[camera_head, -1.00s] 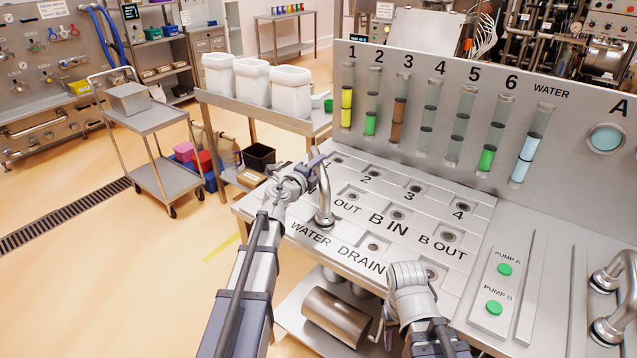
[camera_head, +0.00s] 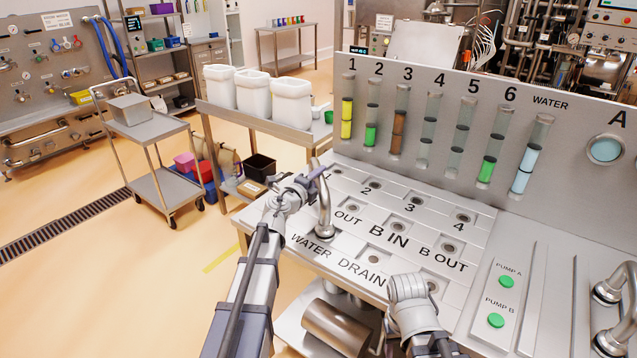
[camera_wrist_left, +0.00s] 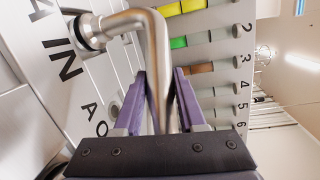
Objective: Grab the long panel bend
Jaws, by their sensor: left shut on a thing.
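The panel bend, a shiny curved steel pipe (camera_head: 324,214), stands upright at the left edge of the port panel (camera_head: 408,235), near the OUT and WATER labels. My left gripper (camera_head: 318,172) is at its upper part and shut on it. In the left wrist view the bend (camera_wrist_left: 150,24) runs from a round collar near the panel, turns, and passes between the purple fingers of the left gripper (camera_wrist_left: 162,92). Whether its lower end is seated in a port is not clear. My right arm is at the panel's front edge; its fingers do not show.
More steel bends (camera_head: 612,292) stand at the far right. Green pump buttons (camera_head: 506,282) are right of the ports. The upright panel with sight tubes (camera_head: 400,133) rises behind. White bins (camera_head: 291,101) stand on a bench at the back left.

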